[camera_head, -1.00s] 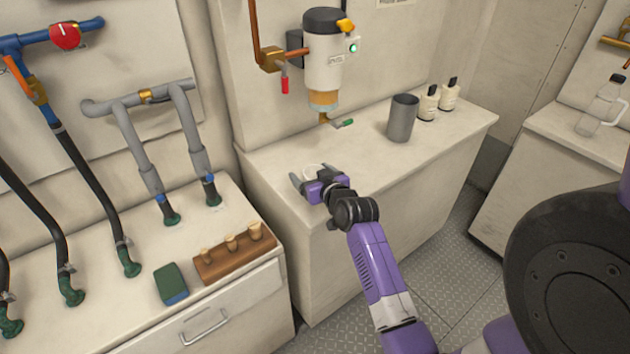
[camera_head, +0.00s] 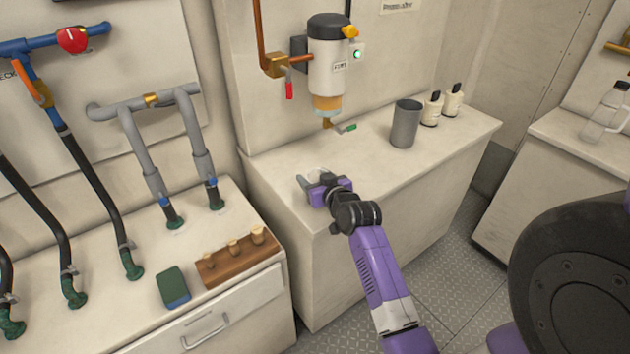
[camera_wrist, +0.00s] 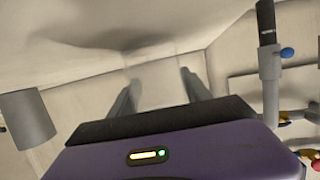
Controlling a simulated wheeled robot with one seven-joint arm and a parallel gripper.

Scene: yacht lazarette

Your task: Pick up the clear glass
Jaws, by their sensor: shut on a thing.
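My gripper (camera_head: 313,178) is low over the front left part of the middle counter, with its fingers drawn in on the clear glass. The glass (camera_wrist: 160,85) shows in the wrist view only as a faint pale shape between the two fingers. In the head view it is too small and see-through to make out well. I cannot tell whether its base touches the counter.
The middle counter (camera_head: 283,160) also bears a grey tumbler (camera_head: 405,124) and two small white bottles (camera_head: 441,105). A white filter unit (camera_head: 328,68) with a tap hangs above. A wooden block (camera_head: 238,260) and a green sponge (camera_head: 173,286) lie on the left counter.

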